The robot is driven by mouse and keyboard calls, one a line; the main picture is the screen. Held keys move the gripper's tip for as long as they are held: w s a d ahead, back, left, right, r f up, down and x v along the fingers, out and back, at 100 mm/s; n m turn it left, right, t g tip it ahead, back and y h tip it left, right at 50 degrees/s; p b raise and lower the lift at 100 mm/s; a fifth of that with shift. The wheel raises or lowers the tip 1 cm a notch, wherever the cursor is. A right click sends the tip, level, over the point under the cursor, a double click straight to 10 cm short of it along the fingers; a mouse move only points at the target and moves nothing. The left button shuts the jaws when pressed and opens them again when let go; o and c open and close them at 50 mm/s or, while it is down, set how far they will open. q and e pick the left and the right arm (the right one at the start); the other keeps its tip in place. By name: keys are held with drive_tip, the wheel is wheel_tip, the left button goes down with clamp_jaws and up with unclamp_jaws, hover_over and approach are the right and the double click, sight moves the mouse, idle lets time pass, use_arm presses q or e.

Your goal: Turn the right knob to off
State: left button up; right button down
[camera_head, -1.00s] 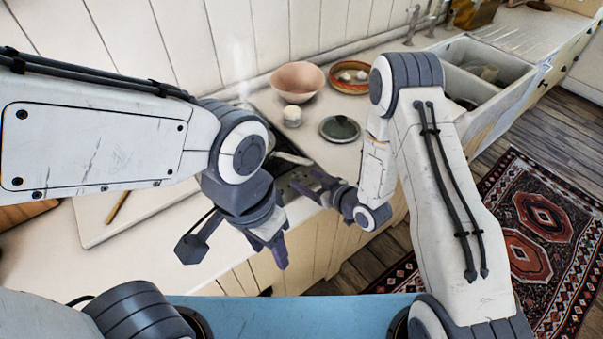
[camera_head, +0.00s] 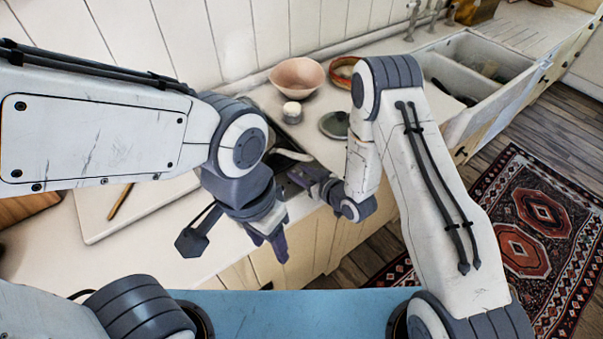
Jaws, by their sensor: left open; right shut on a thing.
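The dark cooktop (camera_head: 284,188) is set in the pale counter, mostly hidden behind my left arm. The right knob cannot be made out; my grippers and arm cover the cooktop's front. My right gripper (camera_head: 303,177) is at the cooktop's right front edge. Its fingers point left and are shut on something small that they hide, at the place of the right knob.
A pale handle-like piece (camera_head: 293,155) shows over the cooktop. Behind stand a pink bowl (camera_head: 298,78), a small white-topped jar (camera_head: 292,112), a dark round dish (camera_head: 334,125) and an orange-rimmed plate (camera_head: 342,72). A white board (camera_head: 95,215) lies left; the sink (camera_head: 462,80) is right.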

drive_tip(key=shift+s+a+f+m+t+h+b, duration=0.15)
drive_tip(key=shift+m+t+h+b, duration=0.15)
drive_tip(key=shift+m+h+b, duration=0.15)
drive_tip(key=shift+a+r+m+t+h+b, duration=0.15)
drive_tip(key=shift+m+t+h+b, duration=0.2)
drive_tip(key=shift+m+h, duration=0.2)
drive_tip(key=shift+m+t+h+b, duration=0.55)
drive_tip(key=shift+m+h, duration=0.55)
drive_tip(key=c, duration=0.5)
unclamp_jaws()
